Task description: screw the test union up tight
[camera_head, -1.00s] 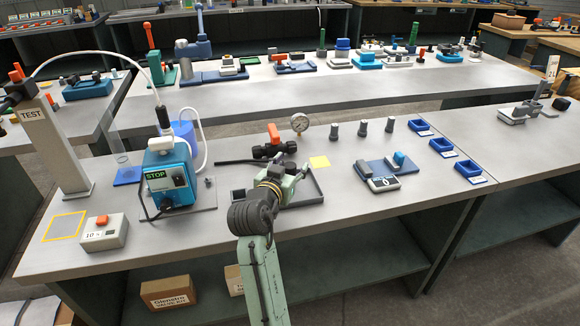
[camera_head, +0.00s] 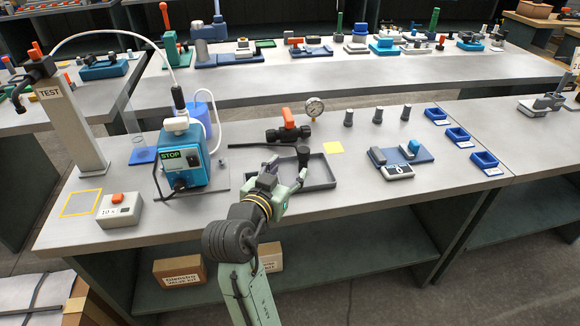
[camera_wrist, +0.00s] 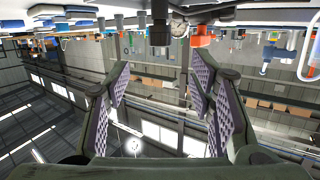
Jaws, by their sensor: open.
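The TEST post (camera_head: 72,130) stands at the left of the bench. At its top is a black fitting with an orange part (camera_head: 36,62), where the white hose ends. I take this as the test union; its tightness cannot be told at this size. My gripper (camera_head: 286,178) is open and empty at the front left of the dark tray (camera_head: 322,174), far right of the post. A black knob-like piece (camera_head: 303,155) stands at the tray, just beyond the fingers. In the wrist view my open fingers (camera_wrist: 160,85) frame empty space, and that black piece (camera_wrist: 160,32) shows beyond.
A blue pump with a STOP label (camera_head: 182,160) stands between post and tray. A grey box with an orange button (camera_head: 119,209) is at the front left. A black valve with orange handle (camera_head: 289,128) and a gauge (camera_head: 315,107) are behind the tray. Blue bins (camera_head: 458,136) are right.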

